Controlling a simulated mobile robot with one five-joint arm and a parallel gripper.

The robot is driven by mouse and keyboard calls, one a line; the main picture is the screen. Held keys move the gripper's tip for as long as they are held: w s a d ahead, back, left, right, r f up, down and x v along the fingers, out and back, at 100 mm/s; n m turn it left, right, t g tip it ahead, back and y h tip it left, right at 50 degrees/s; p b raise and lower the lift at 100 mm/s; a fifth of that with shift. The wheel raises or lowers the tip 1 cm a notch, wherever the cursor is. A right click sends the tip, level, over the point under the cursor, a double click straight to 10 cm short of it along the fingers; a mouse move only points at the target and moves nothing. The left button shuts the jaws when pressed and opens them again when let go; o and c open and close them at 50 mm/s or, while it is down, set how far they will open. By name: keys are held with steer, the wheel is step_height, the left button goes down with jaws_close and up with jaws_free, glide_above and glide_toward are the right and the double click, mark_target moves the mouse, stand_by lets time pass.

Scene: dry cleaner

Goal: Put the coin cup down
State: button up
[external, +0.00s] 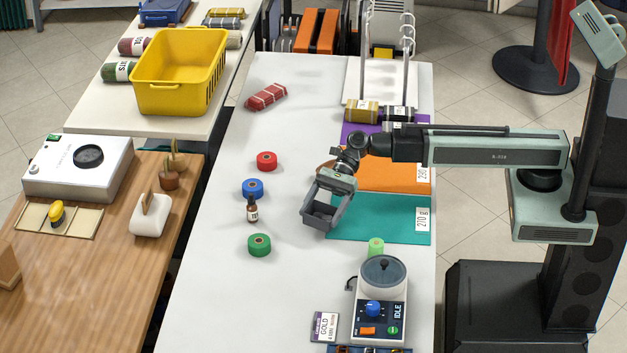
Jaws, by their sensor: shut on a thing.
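The coin cup appears to be the dark grey, open-topped, box-like thing (319,215) at the end of my arm in the external view. My gripper (338,183) is shut on it. The cup looks tilted and is over the white table (207,290), by the left edge of the teal mat (375,216). I cannot tell whether it touches the surface, and its inside is too dark to see any coins.
Left of the cup are a brown bottle (252,211) and red (266,161), blue (252,188) and green (259,245) spools. An orange mat (385,177) lies behind the teal one. A machine with a dial (378,310) stands in front. The white table's front left is clear.

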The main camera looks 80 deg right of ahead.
steer(key=shift+f+b, duration=0.75)
steer(key=shift+f, duration=0.7)
steer(key=o, duration=1.5)
steer(key=shift+c, duration=0.2)
steer(key=shift+r+p, duration=0.4)
steer(key=shift+p, duration=0.05)
steer(key=p+v, duration=0.4)
steer(key=v, duration=0.7)
steer(key=shift+s+d+r+p, duration=0.15)
steer(key=shift+r+p, duration=0.1)
steer(key=shift+p, duration=0.05)
steer(key=shift+d, duration=0.2)
